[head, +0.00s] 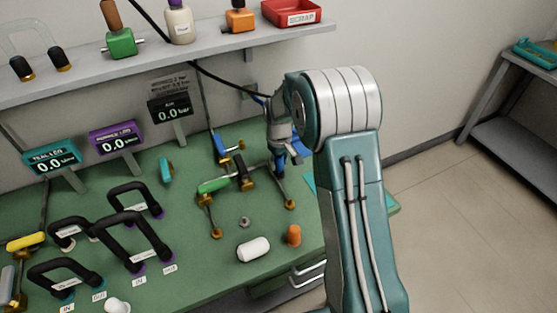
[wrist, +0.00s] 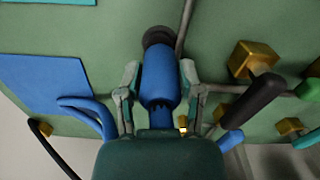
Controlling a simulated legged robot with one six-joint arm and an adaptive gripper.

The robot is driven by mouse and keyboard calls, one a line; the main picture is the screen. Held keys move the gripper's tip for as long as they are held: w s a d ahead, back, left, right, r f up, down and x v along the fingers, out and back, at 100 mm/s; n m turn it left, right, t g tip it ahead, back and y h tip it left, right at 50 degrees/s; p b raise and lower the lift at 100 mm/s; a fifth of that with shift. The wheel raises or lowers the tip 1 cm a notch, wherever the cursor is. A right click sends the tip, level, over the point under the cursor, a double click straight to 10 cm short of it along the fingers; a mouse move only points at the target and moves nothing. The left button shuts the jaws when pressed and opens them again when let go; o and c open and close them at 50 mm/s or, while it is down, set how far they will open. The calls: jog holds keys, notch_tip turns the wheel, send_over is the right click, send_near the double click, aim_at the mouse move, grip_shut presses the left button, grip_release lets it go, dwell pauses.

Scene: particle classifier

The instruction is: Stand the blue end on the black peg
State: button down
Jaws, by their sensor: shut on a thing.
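My gripper (wrist: 160,90) is shut on a blue, rounded cylindrical end (wrist: 158,72), with one finger on each side of it. A dark round piece (wrist: 157,35) shows at the far tip of the blue end in the wrist view. I cannot tell whether this is the black peg or part of the blue end, or whether they touch. A blue hose (wrist: 88,115) curves at the left of the gripper. In the head view, my gripper (head: 285,150) is over the right part of the green bench, and blue shows at it.
A blue mat (wrist: 45,85) lies beside the gripper. Brass-ended fittings with black (head: 243,172), green (head: 213,185) and blue (head: 221,148) parts stand close by on the bench. A white cylinder (head: 253,250) and an orange piece (head: 293,235) lie nearer. A shelf (head: 160,60) runs behind.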

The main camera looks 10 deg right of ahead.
jog(key=shift+f, duration=0.75)
jog(key=shift+c, duration=0.8)
grip_release()
notch_tip(320, 180, up, 11)
jog(key=shift+f, duration=0.1)
jog(key=shift+r, duration=0.5)
